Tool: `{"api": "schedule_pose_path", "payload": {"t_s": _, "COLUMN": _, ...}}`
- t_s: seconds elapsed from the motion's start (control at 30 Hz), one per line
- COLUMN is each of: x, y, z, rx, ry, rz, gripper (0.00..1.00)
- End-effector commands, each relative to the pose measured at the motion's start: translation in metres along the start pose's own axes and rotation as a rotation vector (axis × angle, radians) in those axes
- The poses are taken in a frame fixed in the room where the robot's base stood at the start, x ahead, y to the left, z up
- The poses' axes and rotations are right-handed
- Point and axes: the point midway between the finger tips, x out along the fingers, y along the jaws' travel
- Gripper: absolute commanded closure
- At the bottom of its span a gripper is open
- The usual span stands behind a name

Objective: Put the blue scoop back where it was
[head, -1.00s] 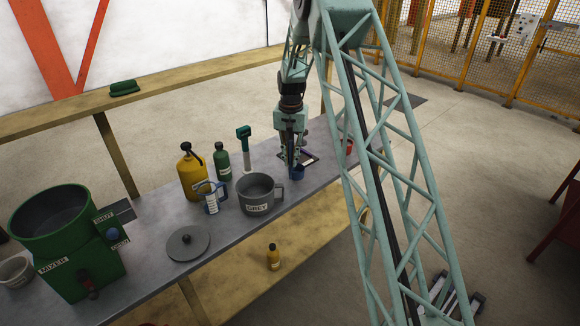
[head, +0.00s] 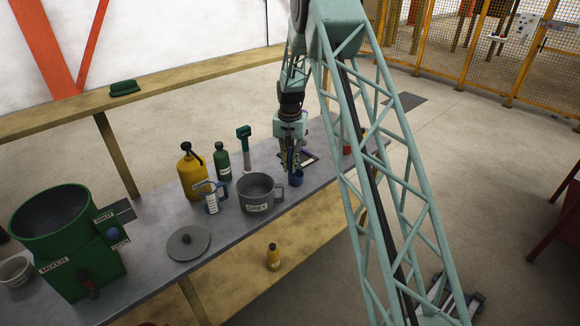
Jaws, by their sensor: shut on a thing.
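The blue scoop (head: 297,179) is at the lower end of my gripper (head: 290,165), over or on the grey bench to the right of the grey pot. Only its small blue cup shows clearly; its handle is mostly hidden by the fingers. My gripper points down and is shut on the scoop. I cannot tell whether the scoop touches the bench. A dark-framed pale flat item (head: 309,158) lies on the bench just behind and right of the gripper.
The pot labelled GREY (head: 258,195) stands close left of the scoop. A red item (head: 347,148) is to the right.

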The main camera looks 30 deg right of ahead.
Motion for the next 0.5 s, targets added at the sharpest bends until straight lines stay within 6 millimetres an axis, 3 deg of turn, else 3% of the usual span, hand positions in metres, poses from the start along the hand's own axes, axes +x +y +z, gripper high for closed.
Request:
{"api": "schedule_pose_path", "payload": {"t_s": 0.07, "x": 0.0023, "y": 0.0000, "z": 0.0001, "rx": 0.000, "ry": 0.000, "rz": 0.000, "gripper": 1.00}}
{"api": "schedule_pose_path", "payload": {"t_s": 0.1, "x": 0.0020, "y": 0.0001, "z": 0.0001, "rx": 0.000, "ry": 0.000, "rz": 0.000, "gripper": 0.86}}
{"api": "schedule_pose_path", "payload": {"t_s": 0.23, "x": 0.0017, "y": 0.0000, "z": 0.0001, "rx": 0.000, "ry": 0.000, "rz": 0.000, "gripper": 0.75}}
{"api": "schedule_pose_path", "payload": {"t_s": 0.5, "x": 0.0016, "y": 0.0000, "z": 0.0001, "rx": 0.000, "ry": 0.000, "rz": 0.000, "gripper": 0.75}}
